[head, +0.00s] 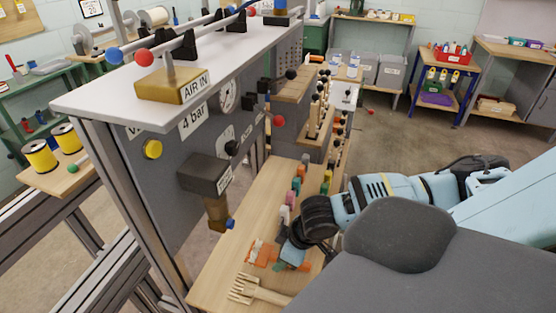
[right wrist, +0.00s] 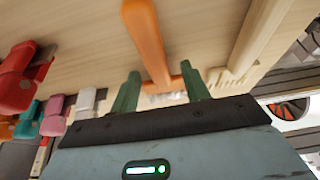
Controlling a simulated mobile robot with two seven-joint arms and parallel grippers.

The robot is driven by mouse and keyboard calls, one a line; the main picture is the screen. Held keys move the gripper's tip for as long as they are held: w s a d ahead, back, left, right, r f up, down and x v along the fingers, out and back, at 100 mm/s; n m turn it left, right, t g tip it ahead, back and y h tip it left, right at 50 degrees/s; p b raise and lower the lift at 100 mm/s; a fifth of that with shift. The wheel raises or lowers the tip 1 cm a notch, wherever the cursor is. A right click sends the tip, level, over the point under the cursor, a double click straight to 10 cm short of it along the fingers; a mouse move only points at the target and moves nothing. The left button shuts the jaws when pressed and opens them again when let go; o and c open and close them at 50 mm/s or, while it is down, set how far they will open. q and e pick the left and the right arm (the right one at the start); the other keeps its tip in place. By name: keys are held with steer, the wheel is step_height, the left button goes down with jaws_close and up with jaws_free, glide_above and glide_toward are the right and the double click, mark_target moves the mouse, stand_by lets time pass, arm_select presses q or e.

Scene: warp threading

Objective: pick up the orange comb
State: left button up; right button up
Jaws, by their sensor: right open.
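The orange comb (head: 262,253) lies on the wooden bench board in the head view, partly covered by my right gripper (head: 292,257). In the right wrist view, the orange comb (right wrist: 147,38) has its handle running up and its head low between the fingers of my right gripper (right wrist: 160,72). The two green fingers are apart, one on each side of the comb, with gaps to the handle. Whether the fingertips touch the board is unclear. My left gripper is in neither view.
A pale wooden comb (head: 255,291) lies close beside the orange one, also in the right wrist view (right wrist: 252,40). Several coloured pieces, including a red one (right wrist: 18,85), line the board on the other side. A grey panel with gauges (head: 227,97) stands beside the board.

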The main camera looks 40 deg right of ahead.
steer(key=shift+f, duration=0.15)
jaws_close()
stand_by(0.4)
